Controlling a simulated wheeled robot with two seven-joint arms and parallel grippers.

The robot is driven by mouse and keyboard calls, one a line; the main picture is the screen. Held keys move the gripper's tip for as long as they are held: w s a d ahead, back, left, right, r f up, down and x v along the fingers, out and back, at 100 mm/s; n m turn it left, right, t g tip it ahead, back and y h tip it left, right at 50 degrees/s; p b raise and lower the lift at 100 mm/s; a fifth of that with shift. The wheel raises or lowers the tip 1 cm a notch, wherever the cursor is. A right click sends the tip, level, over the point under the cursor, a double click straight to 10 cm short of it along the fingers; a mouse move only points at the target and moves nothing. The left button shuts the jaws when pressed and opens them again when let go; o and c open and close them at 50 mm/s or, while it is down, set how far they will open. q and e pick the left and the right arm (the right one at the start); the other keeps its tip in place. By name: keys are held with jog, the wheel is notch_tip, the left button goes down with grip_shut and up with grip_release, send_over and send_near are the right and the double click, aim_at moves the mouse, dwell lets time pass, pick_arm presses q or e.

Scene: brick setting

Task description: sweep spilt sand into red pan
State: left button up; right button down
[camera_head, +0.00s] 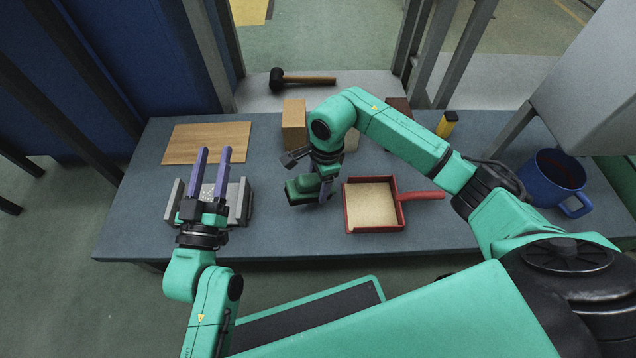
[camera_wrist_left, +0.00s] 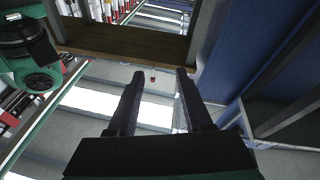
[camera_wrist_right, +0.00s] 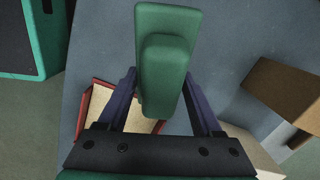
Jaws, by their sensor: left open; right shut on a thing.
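The red pan (camera_head: 348,213) lies on the blue-grey bench right of centre, its handle pointing right. Its inside is evenly tan and grainy; I cannot tell sand depth. It also shows partly behind my gripper in the right wrist view (camera_wrist_right: 97,97). My right gripper (camera_head: 326,190) is shut on a green brush (camera_head: 303,189), left of the pan and apart from it. The brush (camera_wrist_right: 166,60) sits between the fingers in the right wrist view.
A wooden board (camera_head: 207,143) lies at back left. A tan brick (camera_head: 294,124) stands at the back middle. A mallet (camera_head: 305,80) lies beyond the bench. A yellow-and-black item (camera_head: 447,124) and a blue mug (camera_head: 553,182) are on the right. The front middle is clear.

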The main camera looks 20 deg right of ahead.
jog(key=shift+r, duration=0.2)
jog(key=shift+r+p, duration=0.25)
jog(key=shift+p, duration=0.1)
jog(key=shift+r, duration=0.35)
pick_arm(q)
jog(key=shift+s+d+f+n+g+y+p, duration=0.15)
jog(key=shift+s+f+g, duration=1)
jog(key=shift+f, duration=1.45)
jog(key=shift+s+d+f+n+g+y+p, duration=0.1)
jog(key=shift+s+f+g+y+p, duration=0.45)
jog(key=shift+s+f, duration=1.6)
jog(key=shift+s+d+f+n+g+h+b, duration=0.15)
jog(key=shift+s+f+g, duration=0.85)
jog(key=shift+f, duration=2.1)
pick_arm(e)
jog(key=shift+r, duration=0.6)
pick_arm(q)
jog(key=s+f+g+p, duration=0.1)
jog(key=s+f+g, duration=0.1)
jog(key=s+f, duration=0.2)
jog(key=shift+s+f, duration=0.15)
pick_arm(e)
jog(key=shift+r, duration=0.5)
pick_arm(q)
jog(key=shift+y, duration=0.25)
